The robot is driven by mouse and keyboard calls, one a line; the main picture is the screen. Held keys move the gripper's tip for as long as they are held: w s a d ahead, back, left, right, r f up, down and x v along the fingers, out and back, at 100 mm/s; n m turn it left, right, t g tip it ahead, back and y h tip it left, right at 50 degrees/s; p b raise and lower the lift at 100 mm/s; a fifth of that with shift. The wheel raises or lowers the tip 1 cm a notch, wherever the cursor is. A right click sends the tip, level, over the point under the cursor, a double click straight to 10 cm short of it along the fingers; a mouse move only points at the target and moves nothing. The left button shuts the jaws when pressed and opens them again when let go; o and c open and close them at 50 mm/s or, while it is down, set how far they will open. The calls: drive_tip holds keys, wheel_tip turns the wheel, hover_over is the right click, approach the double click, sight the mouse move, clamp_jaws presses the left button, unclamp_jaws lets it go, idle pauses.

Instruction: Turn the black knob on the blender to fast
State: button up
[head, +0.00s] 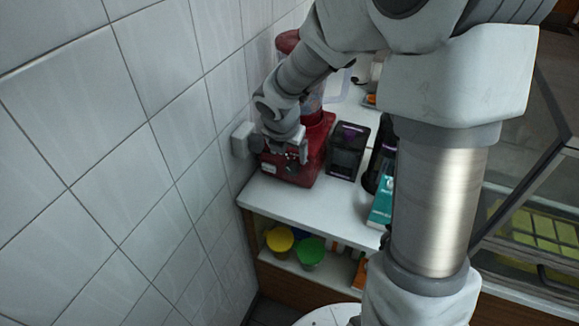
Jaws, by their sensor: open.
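The red blender (318,153) stands on the white counter near the tiled wall, with its red lid (287,41) showing above my arm. My gripper (292,160) is at the front face of the blender base, pointing down and close in front of it. It is open, though its fingers are small and partly merge with the base in this view. I cannot tell whether the fingers touch the base. The black knob cannot be made out; my gripper covers much of the front of the base.
A dark container with a purple part (347,150) stands right of the blender. A teal box (381,207) is farther right, partly behind my arm. A grey wall box (241,140) is left of my gripper. Yellow (280,240) and green (311,252) tubs sit on the lower shelf. The counter front (310,205) is clear.

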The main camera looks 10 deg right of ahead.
sight(291, 168)
drive_tip(key=b+x, duration=0.2)
drive_tip(key=x, duration=0.9)
drive_tip(key=shift+b, duration=0.35)
drive_tip(key=shift+r, duration=0.1)
clamp_jaws()
